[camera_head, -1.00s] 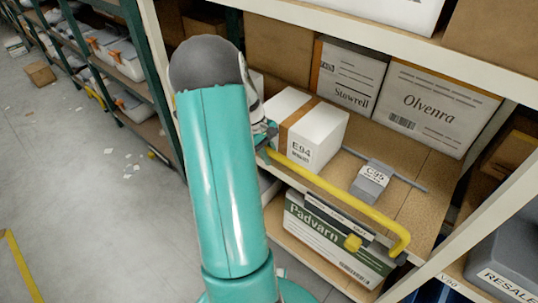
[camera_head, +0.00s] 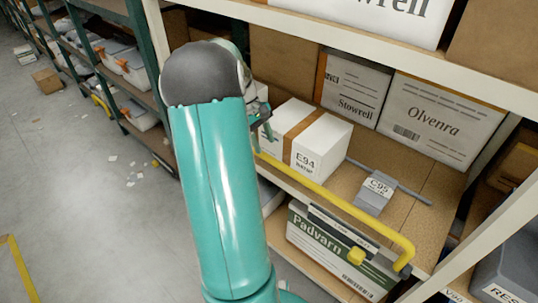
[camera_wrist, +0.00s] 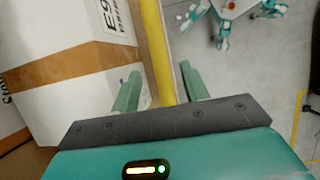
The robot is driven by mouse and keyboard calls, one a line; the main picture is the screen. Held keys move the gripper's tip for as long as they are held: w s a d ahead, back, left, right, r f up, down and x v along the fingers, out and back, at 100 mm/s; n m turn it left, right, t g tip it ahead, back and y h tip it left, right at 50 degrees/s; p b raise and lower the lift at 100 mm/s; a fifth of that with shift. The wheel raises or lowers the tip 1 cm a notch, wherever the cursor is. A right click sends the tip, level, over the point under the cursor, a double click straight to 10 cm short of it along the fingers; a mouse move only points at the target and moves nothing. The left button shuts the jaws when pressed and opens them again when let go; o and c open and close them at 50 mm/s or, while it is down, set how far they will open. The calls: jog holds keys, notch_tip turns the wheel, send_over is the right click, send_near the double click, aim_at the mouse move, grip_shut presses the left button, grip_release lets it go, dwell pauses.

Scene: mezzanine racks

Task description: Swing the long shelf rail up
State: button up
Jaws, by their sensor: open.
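The long yellow shelf rail (camera_head: 330,198) runs low across the front of the middle shelf. Its right end bends down to a dark pivot (camera_head: 402,270); its left end is hidden behind my arm. My gripper (camera_head: 262,118) is partly hidden by my arm, near the rail's visible left part and beside the white E94 box (camera_head: 318,143). In the wrist view, the rail (camera_wrist: 152,40) passes between the two green fingers of my gripper (camera_wrist: 158,74). The fingers are open, with gaps on both sides of the rail. Whether the rail lies at fingertip depth is unclear.
A grey C95 block (camera_head: 374,198) sits on the shelf behind the rail, by a thin grey rod (camera_head: 412,194). The Padvarn box (camera_head: 325,240) stands on the shelf below. Stowrell (camera_head: 350,95) and Olvenra (camera_head: 440,115) boxes stand behind. The aisle floor (camera_head: 70,200) at left is mostly clear.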

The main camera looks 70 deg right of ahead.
jog(key=v, duration=0.3)
jog(key=shift+w+r, duration=0.15)
jog(key=shift+r, duration=0.15)
dwell(0.3)
jog(key=w+a+r+n+t+h, duration=0.1)
jog(key=w+a+r+t, duration=0.15)
jog(key=w+a, duration=0.4)
jog(key=w+a+r+n+t+h, duration=0.1)
jog(key=w+a+r, duration=0.3)
jog(key=a, duration=0.6)
jog(key=w+a+r+t+h, duration=0.1)
jog(key=w+a+r, duration=0.35)
jog(key=a, duration=0.35)
jog(key=s+a+n+t+y, duration=0.1)
jog(key=s+a+t, duration=0.1)
jog(key=a, duration=1.1)
jog(key=s+a+n+t, duration=0.1)
jog(key=s+a+t, duration=0.1)
jog(key=a, duration=1)
jog(key=shift+a+r+n+t+y, duration=0.2)
jog(key=shift+a+n+t+y, duration=0.2)
jog(key=shift+t, duration=0.35)
jog(key=shift+s, duration=0.15)
jog(key=shift+c, duration=1)
